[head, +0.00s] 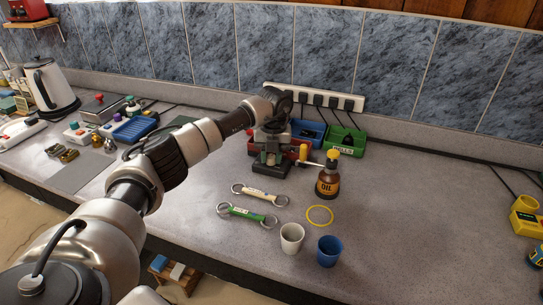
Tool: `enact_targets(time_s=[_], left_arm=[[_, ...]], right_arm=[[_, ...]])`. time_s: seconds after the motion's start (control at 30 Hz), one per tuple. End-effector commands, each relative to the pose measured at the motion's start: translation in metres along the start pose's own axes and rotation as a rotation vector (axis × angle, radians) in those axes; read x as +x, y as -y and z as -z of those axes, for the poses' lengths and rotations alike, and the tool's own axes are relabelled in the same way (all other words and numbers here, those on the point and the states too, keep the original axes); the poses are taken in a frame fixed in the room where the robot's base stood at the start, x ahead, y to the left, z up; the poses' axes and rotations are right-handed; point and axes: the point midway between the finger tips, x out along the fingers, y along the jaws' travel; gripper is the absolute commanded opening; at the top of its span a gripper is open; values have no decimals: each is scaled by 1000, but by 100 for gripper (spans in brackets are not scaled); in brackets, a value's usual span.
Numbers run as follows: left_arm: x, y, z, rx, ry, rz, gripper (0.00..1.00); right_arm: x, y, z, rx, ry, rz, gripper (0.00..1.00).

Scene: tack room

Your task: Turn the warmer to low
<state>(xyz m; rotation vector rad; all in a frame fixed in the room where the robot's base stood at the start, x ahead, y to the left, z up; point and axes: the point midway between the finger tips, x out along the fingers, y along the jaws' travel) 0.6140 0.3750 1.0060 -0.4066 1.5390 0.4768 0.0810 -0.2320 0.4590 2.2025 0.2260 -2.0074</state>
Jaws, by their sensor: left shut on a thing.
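My left arm reaches across the counter from the lower left. My left gripper (271,150) points down at a small dark device (270,170) near the back wall. It is shut on a part of this device, but the arm and fingers hide which part. The device may be the warmer; I see no label or setting marks on it at this size. My right gripper is not in view.
The counter's right is mostly clear.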

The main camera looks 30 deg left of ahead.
Motion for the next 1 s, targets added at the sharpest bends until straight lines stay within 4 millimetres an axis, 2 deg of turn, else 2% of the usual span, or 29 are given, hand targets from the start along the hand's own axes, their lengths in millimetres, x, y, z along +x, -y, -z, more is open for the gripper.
enact_targets(time_s=[0.6,1.0], left_arm=[[-1,-1,-1,554,30,0,7],[-2,-1,0,749,38,0,7]], right_arm=[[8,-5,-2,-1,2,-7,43],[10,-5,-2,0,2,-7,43]])
